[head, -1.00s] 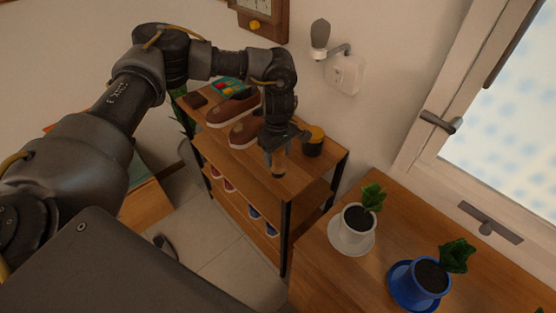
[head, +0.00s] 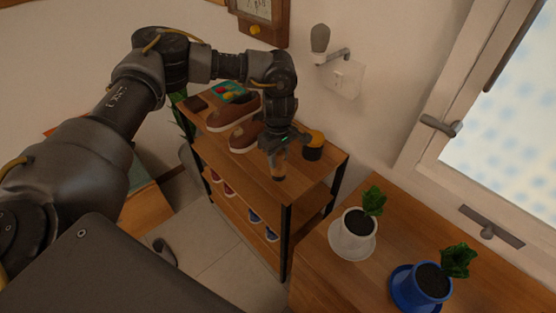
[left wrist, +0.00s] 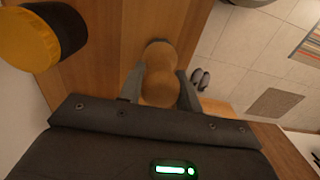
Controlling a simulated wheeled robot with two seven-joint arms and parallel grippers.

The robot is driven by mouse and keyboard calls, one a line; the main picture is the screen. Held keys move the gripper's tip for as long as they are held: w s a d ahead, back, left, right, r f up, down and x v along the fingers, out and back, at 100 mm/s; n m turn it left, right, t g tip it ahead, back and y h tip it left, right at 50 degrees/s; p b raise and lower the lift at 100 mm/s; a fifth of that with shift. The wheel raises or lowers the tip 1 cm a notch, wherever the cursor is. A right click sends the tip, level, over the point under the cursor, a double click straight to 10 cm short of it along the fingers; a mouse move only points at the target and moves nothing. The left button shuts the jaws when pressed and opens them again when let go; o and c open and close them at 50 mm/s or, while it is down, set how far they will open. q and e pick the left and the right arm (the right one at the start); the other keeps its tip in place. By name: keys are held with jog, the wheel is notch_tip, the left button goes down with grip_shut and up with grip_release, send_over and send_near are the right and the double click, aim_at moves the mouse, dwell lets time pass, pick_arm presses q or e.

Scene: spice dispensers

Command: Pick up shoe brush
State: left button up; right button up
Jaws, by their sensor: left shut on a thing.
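The shoe brush (head: 279,171) has a light wooden, rounded handle and stands at the front part of the shoe rack's top. My left gripper (head: 273,155) reaches down over it from above and is shut on it. In the left wrist view the brush (left wrist: 159,76) sits between the two grey fingers, with its knob-like end pointing away. Its lower end is partly hidden by the gripper, and I cannot tell whether it still touches the rack. My right gripper is not in view.
A black tin with a yellow lid (head: 313,146) stands close to the gripper on the rack top (head: 298,182). Brown shoes (head: 233,112) lie behind the gripper. A white plant pot (head: 353,229) and a blue one (head: 428,283) stand on the right-hand table.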

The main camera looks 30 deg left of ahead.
pick_arm(q)
notch_tip(320, 180, up, 2)
jog(key=shift+w+r+b, duration=0.1)
jog(key=shift+r+b, duration=0.1)
jog(key=shift+b, duration=0.55)
jog(key=s+a+r+b, duration=0.1)
jog(key=s+a+r, duration=0.7)
jog(key=s+r, duration=0.3)
jog(key=s+d+f+m, duration=0.3)
jog(key=d+f+m, duration=0.1)
jog(key=d+m, duration=0.2)
jog(key=s+d+f+m, duration=0.2)
jog(key=d+f+m, duration=0.2)
jog(key=d+m, duration=0.2)
jog(key=shift+s+d+f+m, duration=0.15)
jog(key=shift+s+d+m, duration=0.25)
jog(key=shift+m, duration=0.7)
